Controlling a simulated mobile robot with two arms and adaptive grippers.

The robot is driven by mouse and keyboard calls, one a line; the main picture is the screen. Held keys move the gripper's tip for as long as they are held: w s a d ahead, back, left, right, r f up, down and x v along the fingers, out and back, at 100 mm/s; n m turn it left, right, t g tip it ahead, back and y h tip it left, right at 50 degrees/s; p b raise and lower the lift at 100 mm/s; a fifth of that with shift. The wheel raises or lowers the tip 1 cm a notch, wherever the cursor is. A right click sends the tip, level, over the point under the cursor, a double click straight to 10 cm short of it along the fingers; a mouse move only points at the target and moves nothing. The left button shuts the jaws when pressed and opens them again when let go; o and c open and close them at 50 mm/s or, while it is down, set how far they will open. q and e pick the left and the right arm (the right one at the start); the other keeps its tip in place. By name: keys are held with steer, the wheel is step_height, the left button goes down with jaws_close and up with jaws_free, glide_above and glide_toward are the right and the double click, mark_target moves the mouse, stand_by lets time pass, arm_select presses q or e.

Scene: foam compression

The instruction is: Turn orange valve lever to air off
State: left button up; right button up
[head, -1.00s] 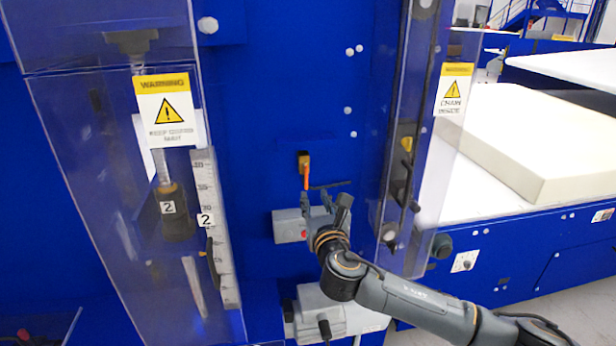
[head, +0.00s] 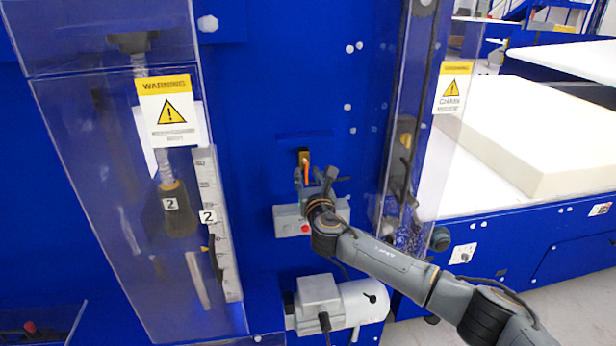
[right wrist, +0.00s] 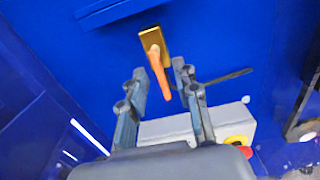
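The orange valve lever (head: 307,174) hangs down from a brass valve body (head: 304,157) on the blue machine panel. In the right wrist view the lever (right wrist: 160,76) points down and slightly right from the brass body (right wrist: 153,42). My right gripper (head: 315,177) is at the lever. In the wrist view its fingers (right wrist: 160,78) are apart, one on each side of the lever, with gaps visible, so it is open. Contact with the lever is not visible. My left gripper is not in view.
A grey box with a red button (head: 290,222) sits just below the valve. A grey motor (head: 340,303) is lower down. Clear guards with warning labels (head: 168,110) stand left and right (head: 453,88). A thin dark rod (right wrist: 228,77) sticks out beside the lever.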

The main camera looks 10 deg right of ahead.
jaws_close()
steer(key=shift+f, duration=0.1)
steer(key=m, duration=0.1)
steer(key=m+b, duration=0.1)
steer(key=m, duration=0.1)
steer(key=shift+a, duration=0.3)
steer(key=m+b, duration=0.1)
steer(key=m, duration=0.4)
steer(key=a+r+m+b, duration=0.1)
steer(key=m+b, duration=0.1)
steer(key=m, duration=0.3)
steer(key=r+m+b, duration=0.1)
steer(key=m+b, duration=0.1)
steer(key=m, duration=0.2)
steer(key=shift+a+m, duration=0.2)
steer(key=shift+m, duration=0.2)
